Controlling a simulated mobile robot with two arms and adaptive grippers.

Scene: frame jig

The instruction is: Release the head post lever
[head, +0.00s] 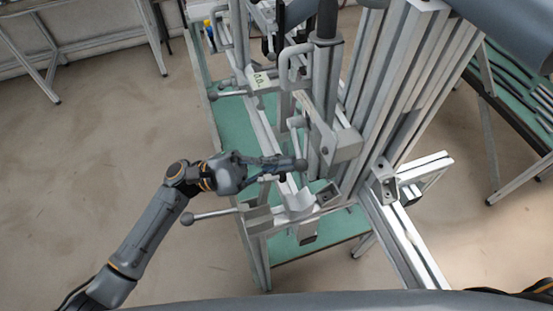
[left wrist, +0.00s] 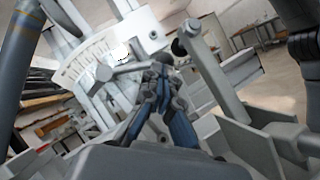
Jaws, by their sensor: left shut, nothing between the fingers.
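A jig (head: 262,130) of aluminium profiles and grey clamps stands in the middle of the head view. My left gripper (head: 272,170) reaches in from the left, at its front post. The fingers are shut and empty. A dark rounded rod end (head: 297,164) lies just beyond the fingertips. In the left wrist view the shut fingers (left wrist: 160,85) point at a grey lever (left wrist: 132,67), with its knob end (left wrist: 165,59) just by the tips; I cannot tell if they touch. Which lever is the head post lever is not marked. My right gripper is out of view.
A ball-ended lever (head: 205,215) sticks out left below my gripper, and another (head: 228,94) sits farther back. A graduated scale plate (left wrist: 88,62) stands behind the fingers. Upright profiles (head: 385,90) crowd the right. Open floor (head: 110,130) lies left.

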